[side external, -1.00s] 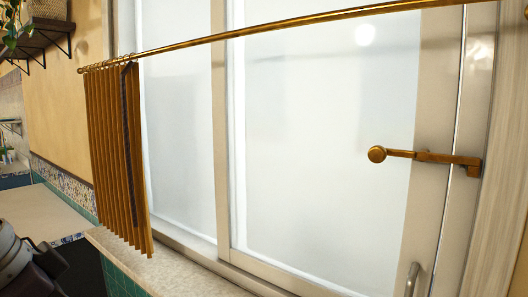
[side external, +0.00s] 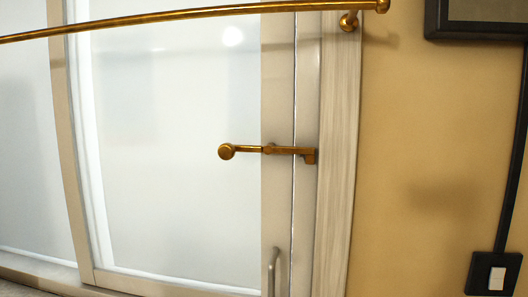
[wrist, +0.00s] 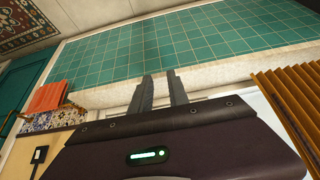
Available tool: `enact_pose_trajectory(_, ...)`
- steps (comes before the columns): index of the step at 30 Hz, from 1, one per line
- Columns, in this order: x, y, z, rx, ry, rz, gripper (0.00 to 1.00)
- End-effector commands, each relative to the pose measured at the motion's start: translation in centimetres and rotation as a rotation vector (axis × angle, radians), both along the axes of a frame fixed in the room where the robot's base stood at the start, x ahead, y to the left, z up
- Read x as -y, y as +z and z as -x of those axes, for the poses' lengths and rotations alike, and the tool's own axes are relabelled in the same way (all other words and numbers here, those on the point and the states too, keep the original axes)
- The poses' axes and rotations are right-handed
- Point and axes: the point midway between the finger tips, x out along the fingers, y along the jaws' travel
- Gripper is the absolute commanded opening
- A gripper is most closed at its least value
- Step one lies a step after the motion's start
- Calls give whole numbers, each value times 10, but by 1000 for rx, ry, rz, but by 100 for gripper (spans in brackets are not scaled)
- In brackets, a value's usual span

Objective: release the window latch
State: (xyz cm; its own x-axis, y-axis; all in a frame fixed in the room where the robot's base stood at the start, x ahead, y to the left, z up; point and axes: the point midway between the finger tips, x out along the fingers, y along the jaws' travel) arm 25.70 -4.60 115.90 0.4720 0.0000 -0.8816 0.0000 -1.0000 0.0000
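The brass window latch (side external: 281,150) lies about level across the seam of the pale window frame (side external: 307,90) in the side external view. Its round knob (side external: 226,152) points left over the frosted pane (side external: 170,110), and its right end sits in a small bracket (side external: 310,156). My gripper (wrist: 159,74) shows only in the wrist view. Its two dark fingers are apart with nothing visible between them, so it is open. The latch does not show in the wrist view, so the distance between gripper and latch cannot be told.
A brass curtain rod (side external: 190,13) runs above the latch, and a curved handle (side external: 272,270) is below it. A light switch (side external: 495,275) is on the yellow wall. The wrist view shows green tiles (wrist: 190,45), an orange cloth (wrist: 48,97) and a brown pleated curtain (wrist: 290,95).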

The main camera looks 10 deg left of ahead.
Motion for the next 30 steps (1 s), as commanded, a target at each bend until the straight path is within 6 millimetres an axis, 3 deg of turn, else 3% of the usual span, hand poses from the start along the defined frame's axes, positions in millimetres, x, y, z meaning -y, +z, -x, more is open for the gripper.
enact_pose_trajectory(1,0,0,0,1,-1,0,13)
enact_pose_trajectory(3,4,4,-8,22,-19,4,0)
enact_pose_trajectory(5,13,12,-26,73,-60,17,0)
enact_pose_trajectory(8,46,40,-80,237,-172,55,0)
enact_pose_trajectory(12,108,95,-162,540,-306,115,0)
enact_pose_trajectory(15,150,132,-206,754,-342,138,0)
enact_pose_trajectory(18,186,163,-237,959,-336,132,0)
enact_pose_trajectory(23,229,195,-256,1252,-266,57,0)
enact_pose_trajectory(30,257,209,-238,1513,-150,-92,0)
